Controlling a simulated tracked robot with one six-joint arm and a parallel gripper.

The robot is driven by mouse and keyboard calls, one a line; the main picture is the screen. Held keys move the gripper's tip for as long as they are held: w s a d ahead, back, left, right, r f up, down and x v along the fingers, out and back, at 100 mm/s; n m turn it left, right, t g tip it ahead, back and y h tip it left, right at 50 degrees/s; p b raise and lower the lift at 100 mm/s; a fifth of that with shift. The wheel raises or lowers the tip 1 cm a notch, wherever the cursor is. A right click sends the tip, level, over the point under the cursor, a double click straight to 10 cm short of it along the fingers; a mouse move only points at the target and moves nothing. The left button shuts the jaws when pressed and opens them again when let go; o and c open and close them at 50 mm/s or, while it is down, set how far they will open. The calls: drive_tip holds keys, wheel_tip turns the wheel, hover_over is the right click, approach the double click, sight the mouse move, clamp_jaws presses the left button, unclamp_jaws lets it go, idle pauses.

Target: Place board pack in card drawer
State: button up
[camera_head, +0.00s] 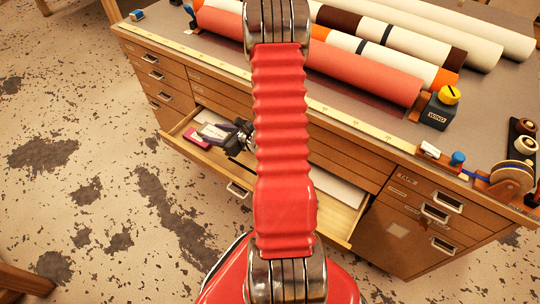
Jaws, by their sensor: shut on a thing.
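A wide wooden drawer (182,142) stands pulled out from the cabinet front; my red arm covers its middle. My gripper (231,134) is at the drawer's left part, partly behind my arm. It is shut on a pale, flat pack (214,132), which looks like the board pack. A dark pink pack (205,144) shows just below it inside the drawer. I cannot tell whether the held pack touches the drawer floor or hangs a little above it.
Long rolls in red (350,72), cream and brown lie across the cabinet top. A dark block with a yellow knob (440,105) stands at their right end. A tape dispenser (510,178) is at the far right. Closed drawers with metal handles flank the open one.

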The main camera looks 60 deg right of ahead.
drive_tip(key=shift+m+h, duration=0.3)
drive_tip(key=shift+h, duration=0.1)
drive_tip(key=s+d+f, duration=0.2)
drive_tip(key=s, duration=0.1)
drive_tip(key=shift+s+f, duration=0.1)
drive_tip(key=shift+f, duration=0.2)
hover_over(231, 159)
drive_tip(key=shift+f, duration=2.9)
drive_tip(key=shift+f, duration=2.05)
drive_tip(key=o, duration=1.1)
drive_tip(key=shift+f, duration=0.1)
